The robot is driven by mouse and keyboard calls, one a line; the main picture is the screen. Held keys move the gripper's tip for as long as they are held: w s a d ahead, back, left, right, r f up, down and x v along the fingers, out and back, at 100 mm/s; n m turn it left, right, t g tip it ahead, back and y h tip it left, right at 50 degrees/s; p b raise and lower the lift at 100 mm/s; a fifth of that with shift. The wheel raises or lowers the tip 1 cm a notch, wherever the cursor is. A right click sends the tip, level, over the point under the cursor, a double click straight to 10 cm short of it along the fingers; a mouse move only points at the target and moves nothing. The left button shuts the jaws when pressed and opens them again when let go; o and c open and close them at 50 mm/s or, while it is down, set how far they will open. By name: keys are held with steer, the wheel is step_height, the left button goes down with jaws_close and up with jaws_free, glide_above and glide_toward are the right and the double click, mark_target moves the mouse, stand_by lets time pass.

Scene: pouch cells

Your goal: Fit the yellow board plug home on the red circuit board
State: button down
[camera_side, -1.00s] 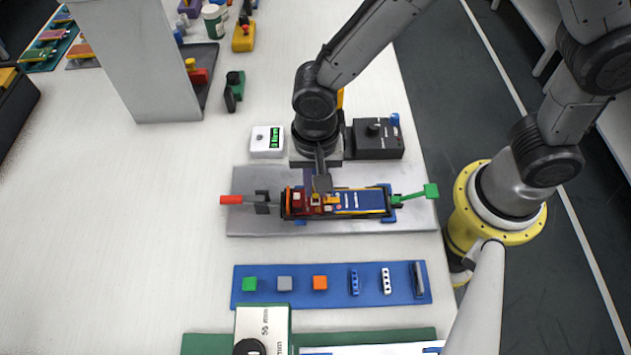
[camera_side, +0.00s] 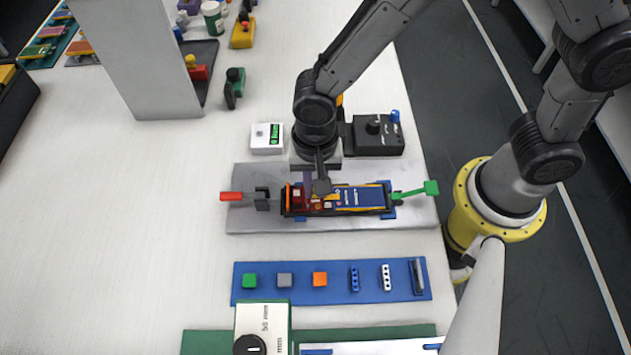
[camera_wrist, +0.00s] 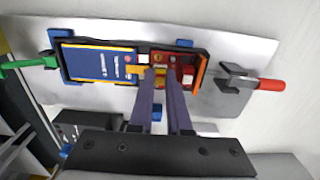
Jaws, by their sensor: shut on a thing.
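The red circuit board (camera_side: 298,205) lies flat at the left end of a black holder, beside a blue pouch cell (camera_side: 360,197). In the wrist view the red board (camera_wrist: 186,76) is right of my fingertips and the blue cell (camera_wrist: 100,65) is left of them. My gripper (camera_wrist: 160,72) points down at the board's inner edge, its two purple fingers close together, shut on the yellow board plug (camera_wrist: 161,70). The fingers hide most of the plug. I cannot tell whether it is seated. In the side view my wrist covers this spot.
A grey plate (camera_side: 250,216) carries the holder, with a red-handled clamp (camera_side: 232,196) at left and a green lever (camera_side: 415,191) at right. A white meter (camera_side: 267,138) and a black box (camera_side: 377,136) stand behind. A blue strip (camera_side: 330,291) with small parts lies in front.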

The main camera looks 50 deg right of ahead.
steer(key=c, duration=0.8)
jaws_free()
steer(key=shift+a+r, duration=0.1)
steer(key=shift+r, duration=0.4)
step_height(320, 180, up, 13)
steer(key=shift+f, duration=0.1)
